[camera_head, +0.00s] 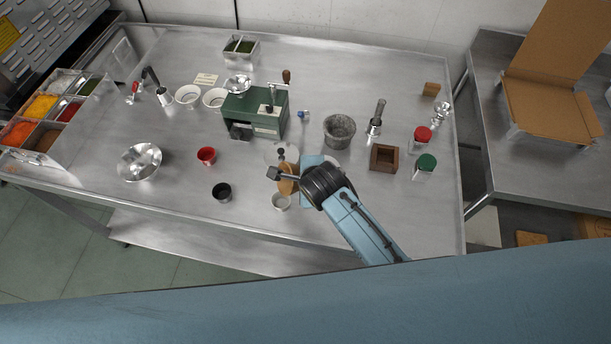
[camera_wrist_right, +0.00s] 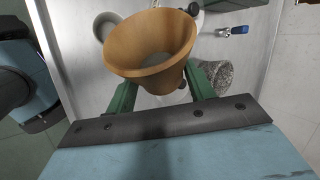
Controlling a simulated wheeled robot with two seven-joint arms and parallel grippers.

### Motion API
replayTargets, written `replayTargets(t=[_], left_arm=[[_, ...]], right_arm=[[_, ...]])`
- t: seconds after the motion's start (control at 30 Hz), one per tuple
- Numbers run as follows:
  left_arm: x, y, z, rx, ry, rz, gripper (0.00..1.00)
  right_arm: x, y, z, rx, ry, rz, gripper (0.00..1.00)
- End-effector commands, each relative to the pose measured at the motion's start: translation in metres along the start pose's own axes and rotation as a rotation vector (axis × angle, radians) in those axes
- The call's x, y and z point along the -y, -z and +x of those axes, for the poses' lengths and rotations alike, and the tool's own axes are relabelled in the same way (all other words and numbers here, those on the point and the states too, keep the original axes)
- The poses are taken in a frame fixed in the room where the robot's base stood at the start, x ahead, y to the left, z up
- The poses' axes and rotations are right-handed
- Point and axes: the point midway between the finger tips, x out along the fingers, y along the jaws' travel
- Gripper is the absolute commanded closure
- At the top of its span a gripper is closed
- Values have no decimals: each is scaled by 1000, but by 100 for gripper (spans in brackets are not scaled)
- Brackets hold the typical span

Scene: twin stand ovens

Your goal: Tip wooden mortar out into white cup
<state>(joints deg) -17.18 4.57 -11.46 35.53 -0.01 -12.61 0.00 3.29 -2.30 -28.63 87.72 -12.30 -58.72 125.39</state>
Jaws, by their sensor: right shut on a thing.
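The wooden mortar (camera_head: 288,187) is at the front middle of the steel table, partly hidden by my right arm. My right gripper (camera_head: 281,170) is shut on it. In the right wrist view the mortar (camera_wrist_right: 135,48) sits between the green fingers of the gripper (camera_wrist_right: 158,95), its wide mouth facing the camera; its contents cannot be told. A small white cup (camera_head: 281,202) stands on the table close beside the mortar, at its front left. In the wrist view a pale cup (camera_wrist_right: 104,24) shows partly behind the mortar's rim. My left gripper is not in view.
A black cup (camera_head: 222,191), red cup (camera_head: 206,155) and steel bowl (camera_head: 139,161) stand to the left. A green grinder (camera_head: 252,113) stands behind. A grey stone mortar (camera_head: 338,130), wooden box (camera_head: 384,157) and two jars are to the right.

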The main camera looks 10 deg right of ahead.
Motion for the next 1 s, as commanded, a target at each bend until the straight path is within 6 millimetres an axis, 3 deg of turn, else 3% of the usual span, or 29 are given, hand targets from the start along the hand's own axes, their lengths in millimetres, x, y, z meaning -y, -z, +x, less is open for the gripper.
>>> replayTargets(t=[1.0], left_arm=[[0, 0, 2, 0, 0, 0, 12]], right_arm=[[-1, -6, -1, -124, 42, -90, 92]])
